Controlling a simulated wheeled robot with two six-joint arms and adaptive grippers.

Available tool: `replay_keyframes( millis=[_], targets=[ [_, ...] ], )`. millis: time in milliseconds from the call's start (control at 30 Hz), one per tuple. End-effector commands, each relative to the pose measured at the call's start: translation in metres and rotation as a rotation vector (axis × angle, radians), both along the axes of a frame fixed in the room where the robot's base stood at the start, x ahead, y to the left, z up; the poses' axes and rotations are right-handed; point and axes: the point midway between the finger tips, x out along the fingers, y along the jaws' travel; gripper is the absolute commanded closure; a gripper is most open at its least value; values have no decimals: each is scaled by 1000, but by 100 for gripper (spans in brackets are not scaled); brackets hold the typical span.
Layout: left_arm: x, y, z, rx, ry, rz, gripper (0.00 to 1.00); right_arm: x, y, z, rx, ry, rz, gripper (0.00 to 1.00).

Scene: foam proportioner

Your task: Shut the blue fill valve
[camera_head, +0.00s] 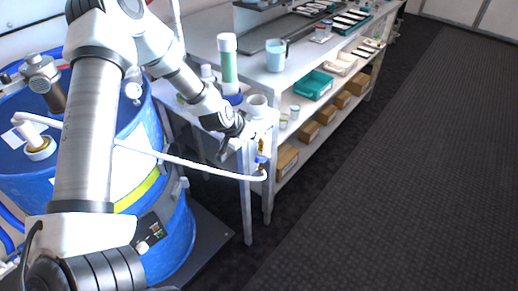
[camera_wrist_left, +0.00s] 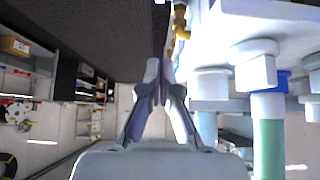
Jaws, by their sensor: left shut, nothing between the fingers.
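The blue fill valve (camera_head: 262,160) shows in the head view as a small blue handle by a brass fitting (camera_head: 261,146). It sits at the front corner of the white bench, just above the end of a white hose (camera_head: 215,171). My left gripper (camera_head: 224,150) is just left of the valve, apart from it, and points downward. In the left wrist view my left gripper (camera_wrist_left: 165,70) has its fingers together with nothing between them. A brass part (camera_wrist_left: 181,22) shows beyond the fingertips at the top; the blue handle is not clear there. My right gripper is not in view.
Large blue drums (camera_head: 180,240) stand at the left. A long shelved bench (camera_head: 300,55) runs back; the dark floor (camera_head: 420,170) is clear.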

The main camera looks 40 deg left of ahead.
Motion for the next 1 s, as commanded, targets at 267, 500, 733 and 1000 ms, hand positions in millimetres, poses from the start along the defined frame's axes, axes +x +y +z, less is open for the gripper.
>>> replay_keyframes(
  millis=[267,500,733,1000],
  targets=[
    [38,-4,-52,5,2,-4,100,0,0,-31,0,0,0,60],
    [33,-3,-82,-1,5,0,100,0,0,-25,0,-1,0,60],
    [26,-2,-93,0,0,0,100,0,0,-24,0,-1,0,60],
    [26,-3,-93,0,0,0,100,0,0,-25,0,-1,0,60]
  ],
)
